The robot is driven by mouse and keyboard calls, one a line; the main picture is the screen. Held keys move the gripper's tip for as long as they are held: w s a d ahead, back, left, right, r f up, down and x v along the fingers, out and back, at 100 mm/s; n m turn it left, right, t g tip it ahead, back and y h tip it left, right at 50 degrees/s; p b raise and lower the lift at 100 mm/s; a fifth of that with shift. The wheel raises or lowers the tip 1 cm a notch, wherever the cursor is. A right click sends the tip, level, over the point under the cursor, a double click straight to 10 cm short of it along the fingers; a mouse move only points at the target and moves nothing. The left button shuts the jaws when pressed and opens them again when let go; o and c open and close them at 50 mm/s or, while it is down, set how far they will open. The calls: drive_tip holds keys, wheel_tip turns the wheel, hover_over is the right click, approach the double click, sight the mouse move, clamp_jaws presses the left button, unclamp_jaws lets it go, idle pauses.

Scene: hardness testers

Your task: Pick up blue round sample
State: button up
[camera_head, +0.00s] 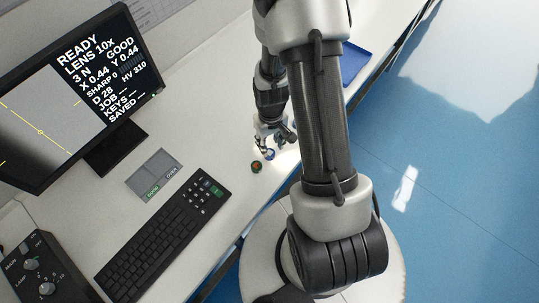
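A small round piece with a blue rim, which looks like the blue round sample (270,154), is on the white bench right at my fingertips. My gripper (267,148) points down over it, low at the bench. The fingers are small and partly overlap the sample, so I cannot tell whether they touch it or stand around it. Whether the gripper is open or shut does not show clearly. A second round sample (256,167), dark with green and reddish colour, sits just in front and to the left, apart from the gripper.
A grey two-part tray (154,174) with labels lies left of the samples. A black keyboard (160,243) lies in front, with a monitor (75,95) at the left and a dark control box (40,275). A blue tray (355,62) lies behind my arm. Bench around the samples is clear.

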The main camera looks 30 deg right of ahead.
sight(270, 153)
drive_tip(key=shift+a+f+b, duration=0.1)
drive_tip(key=shift+f+b, duration=1)
drive_tip(key=shift+f, duration=1.7)
drive_tip(key=shift+r, duration=0.1)
drive_tip(key=c, duration=0.7)
drive_tip(key=shift+r, duration=0.1)
drive_tip(key=shift+c, duration=0.2)
